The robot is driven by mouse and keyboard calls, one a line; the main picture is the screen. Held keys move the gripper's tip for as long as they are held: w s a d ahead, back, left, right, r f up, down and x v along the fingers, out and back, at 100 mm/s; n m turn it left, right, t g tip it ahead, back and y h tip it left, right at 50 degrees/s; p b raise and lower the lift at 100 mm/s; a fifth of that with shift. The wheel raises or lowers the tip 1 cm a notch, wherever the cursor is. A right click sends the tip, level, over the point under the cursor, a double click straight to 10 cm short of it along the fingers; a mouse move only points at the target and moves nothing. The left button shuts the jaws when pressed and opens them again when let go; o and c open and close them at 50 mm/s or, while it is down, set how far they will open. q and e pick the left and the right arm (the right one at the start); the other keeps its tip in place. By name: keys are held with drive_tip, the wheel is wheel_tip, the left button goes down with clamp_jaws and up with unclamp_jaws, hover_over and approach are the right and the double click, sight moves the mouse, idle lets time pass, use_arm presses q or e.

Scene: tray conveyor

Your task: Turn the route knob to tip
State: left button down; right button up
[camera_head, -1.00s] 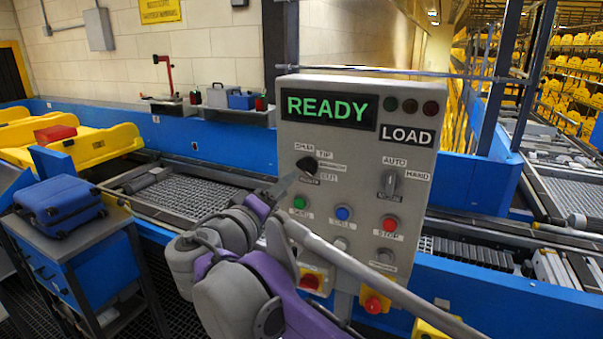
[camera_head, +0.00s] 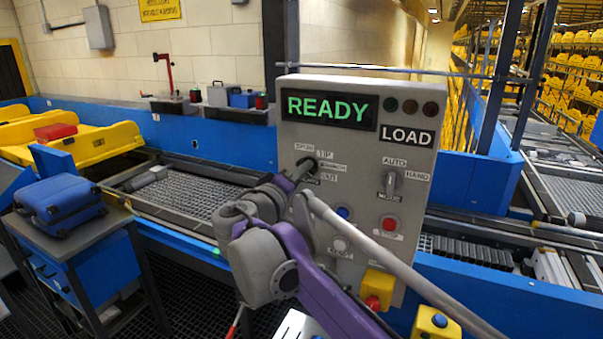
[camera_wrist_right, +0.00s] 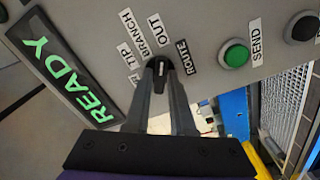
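The black route knob (camera_head: 306,164) sits on the grey control panel (camera_head: 350,148), with SPUR, TIP, BRANCH and OUT labels around it. The right wrist view shows the knob (camera_wrist_right: 161,68) up close, between the fingertips of my right gripper (camera_wrist_right: 161,75). The fingers converge and look shut on it. A pale mark shows on the knob, pointing roughly toward the OUT label (camera_wrist_right: 161,31); its exact setting is hard to tell. In the head view my right wrist hides part of the panel below the knob. My left gripper is not in view.
The panel display (camera_head: 329,108) reads READY, with a LOAD sign below right. The mode knob (camera_head: 390,182) and red stop button (camera_head: 389,224) are right of my arm. A green SEND button (camera_wrist_right: 235,54) is near the gripper. A blue suitcase (camera_head: 60,205) lies on a stand at left.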

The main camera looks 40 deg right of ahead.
clamp_jaws()
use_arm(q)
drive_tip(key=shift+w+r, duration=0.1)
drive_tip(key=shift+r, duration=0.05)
use_arm(e)
drive_tip(key=shift+n, duration=0.4)
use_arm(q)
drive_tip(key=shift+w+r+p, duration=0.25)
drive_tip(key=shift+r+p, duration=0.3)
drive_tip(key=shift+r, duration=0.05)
use_arm(e)
drive_tip(key=shift+n, duration=7.5)
drive_tip(key=shift+o, duration=2.4)
unclamp_jaws()
